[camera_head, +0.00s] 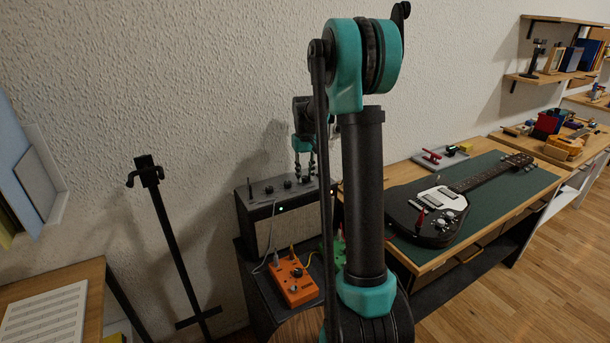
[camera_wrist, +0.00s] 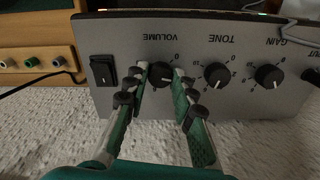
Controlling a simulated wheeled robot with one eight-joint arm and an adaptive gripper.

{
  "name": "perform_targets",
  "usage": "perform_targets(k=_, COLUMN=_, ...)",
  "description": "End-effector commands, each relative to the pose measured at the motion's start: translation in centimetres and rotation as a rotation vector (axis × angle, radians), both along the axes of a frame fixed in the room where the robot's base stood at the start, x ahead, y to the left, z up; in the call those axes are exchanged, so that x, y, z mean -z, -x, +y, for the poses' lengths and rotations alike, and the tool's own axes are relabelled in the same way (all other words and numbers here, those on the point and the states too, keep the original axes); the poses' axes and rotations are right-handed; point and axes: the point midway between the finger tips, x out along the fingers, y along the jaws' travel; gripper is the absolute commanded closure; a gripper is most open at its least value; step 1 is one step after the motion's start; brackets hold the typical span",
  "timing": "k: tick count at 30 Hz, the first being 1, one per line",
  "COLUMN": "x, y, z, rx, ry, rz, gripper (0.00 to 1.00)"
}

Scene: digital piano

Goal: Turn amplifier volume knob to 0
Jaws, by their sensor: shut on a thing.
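The amplifier (camera_head: 285,222) is a dark box with a light grille front and a control panel on top, standing on a dark stand. In the wrist view its grey panel (camera_wrist: 205,90) appears upside down. The black volume knob (camera_wrist: 162,75) sits under the label VOLUME, with a 0 printed at its upper right. My gripper (camera_wrist: 161,77) has one finger on each side of this knob and is shut on it. In the head view my gripper (camera_head: 304,170) reaches down onto the panel's top. The knob's pointer is too small to read clearly.
The tone knob (camera_wrist: 216,74) and gain knob (camera_wrist: 268,76) lie to the right of the volume knob, and a rocker switch (camera_wrist: 103,70) to its left. An orange pedal (camera_head: 293,283) stands before the amplifier. A guitar (camera_head: 425,213) lies on the table at right.

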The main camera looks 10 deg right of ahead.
Motion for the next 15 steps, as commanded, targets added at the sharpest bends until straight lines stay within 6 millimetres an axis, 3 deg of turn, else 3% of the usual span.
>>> perform_targets(k=15, x=-0.03, y=-0.05, z=-0.01, rx=-0.489, ry=0.000, rz=-0.001, gripper=1.00)
